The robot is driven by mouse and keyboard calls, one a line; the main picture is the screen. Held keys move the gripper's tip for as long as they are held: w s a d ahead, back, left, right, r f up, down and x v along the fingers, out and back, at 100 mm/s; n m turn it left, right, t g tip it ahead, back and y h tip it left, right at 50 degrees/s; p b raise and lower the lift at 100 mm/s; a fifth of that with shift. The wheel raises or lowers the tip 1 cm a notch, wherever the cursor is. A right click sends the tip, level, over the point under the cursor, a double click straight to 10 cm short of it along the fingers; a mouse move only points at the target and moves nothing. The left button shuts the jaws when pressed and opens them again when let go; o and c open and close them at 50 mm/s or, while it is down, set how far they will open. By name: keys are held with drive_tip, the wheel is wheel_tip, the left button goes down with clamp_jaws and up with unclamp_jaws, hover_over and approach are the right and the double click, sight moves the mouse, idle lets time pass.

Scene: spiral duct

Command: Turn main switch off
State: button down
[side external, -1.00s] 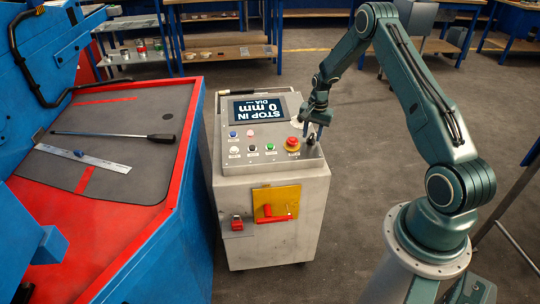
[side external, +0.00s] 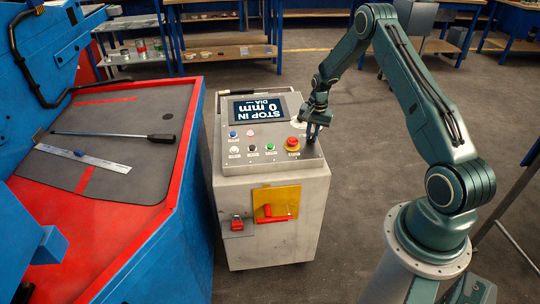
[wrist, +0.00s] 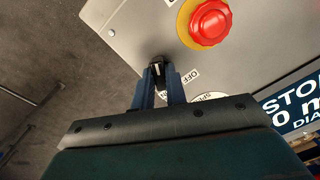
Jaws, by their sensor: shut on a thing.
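The grey control cabinet (side external: 280,185) stands in the middle of the side view, with a sloped button panel on top. My gripper (side external: 313,134) points down at the right edge of this panel. In the wrist view my gripper (wrist: 161,86) has its two blue fingers shut on a small black switch knob (wrist: 157,68). A white label reading OFF (wrist: 190,76) lies beside the knob. The fingers hide much of the knob and of a second label. A red rotary handle (side external: 273,213) on a yellow plate (side external: 289,197) is on the cabinet front, apart from my gripper.
A red emergency button (side external: 292,142) sits just left of my gripper; it also shows in the wrist view (wrist: 210,20). A display (side external: 259,108) and several small buttons are farther left. A blue and red machine (side external: 150,235) stands left.

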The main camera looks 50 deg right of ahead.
sight(310, 137)
drive_tip(key=n, duration=0.5)
drive_tip(key=shift+n+g, duration=0.3)
drive_tip(key=n+h, duration=0.1)
drive_tip(key=n, duration=0.4)
drive_tip(key=shift+n, duration=0.4)
drive_tip(key=c, duration=1.4)
unclamp_jaws()
drive_tip(key=shift+c, duration=0.2)
drive_tip(key=shift+w+r, duration=0.1)
drive_tip(key=shift+r, duration=0.05)
wheel_tip(310, 137, up, 14)
drive_tip(key=a, duration=0.1)
drive_tip(key=shift+f, duration=0.2)
drive_tip(key=shift+w, duration=0.1)
